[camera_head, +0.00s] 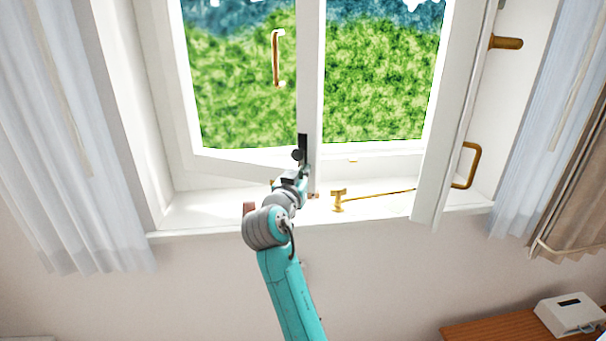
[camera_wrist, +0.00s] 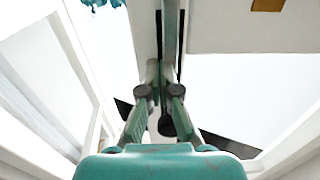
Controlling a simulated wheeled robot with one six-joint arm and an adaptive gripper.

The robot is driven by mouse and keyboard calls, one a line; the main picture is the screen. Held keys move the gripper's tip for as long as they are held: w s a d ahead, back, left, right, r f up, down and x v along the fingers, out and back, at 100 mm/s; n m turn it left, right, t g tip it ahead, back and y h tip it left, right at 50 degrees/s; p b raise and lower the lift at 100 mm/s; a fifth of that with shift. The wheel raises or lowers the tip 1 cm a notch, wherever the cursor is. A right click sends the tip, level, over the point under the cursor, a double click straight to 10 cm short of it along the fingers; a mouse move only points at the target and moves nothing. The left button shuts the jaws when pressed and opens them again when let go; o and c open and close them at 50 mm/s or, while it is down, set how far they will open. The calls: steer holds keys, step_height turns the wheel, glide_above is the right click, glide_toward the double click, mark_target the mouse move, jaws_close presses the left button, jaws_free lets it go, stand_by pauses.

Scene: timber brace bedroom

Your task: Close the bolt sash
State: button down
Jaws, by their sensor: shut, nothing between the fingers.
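The white window has two sashes. The left sash (camera_head: 245,157) stands ajar, its lower rail slanting inward toward the middle, with a brass handle (camera_head: 278,58) showing against its glass. The right sash (camera_head: 440,150) is swung wide into the room at the right, with a brass handle (camera_head: 467,165) on it. I cannot tell for certain which one is the bolt sash. My gripper (camera_head: 302,147) is shut and empty, at the lower part of the left sash's middle stile. In the wrist view my gripper (camera_wrist: 168,65) lies close against white frame wood; contact is unclear.
A brass stay (camera_head: 375,195) lies along the white sill (camera_head: 200,212), below the window opening. A brass peg (camera_head: 507,42) sticks out at the right. Curtains (camera_head: 65,130) hang on both sides. A wooden table (camera_head: 500,328) with a white box (camera_head: 570,314) stands lower right.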

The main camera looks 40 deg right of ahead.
steer(key=w+d+n+t+y, duration=0.4)
steer(key=w+d, duration=0.8)
steer(key=d, duration=0.2)
steer(key=shift+d+r+t, duration=0.25)
steer(key=shift+r+t, duration=0.05)
steer(key=shift+t, duration=0.1)
steer(key=shift+s, duration=0.1)
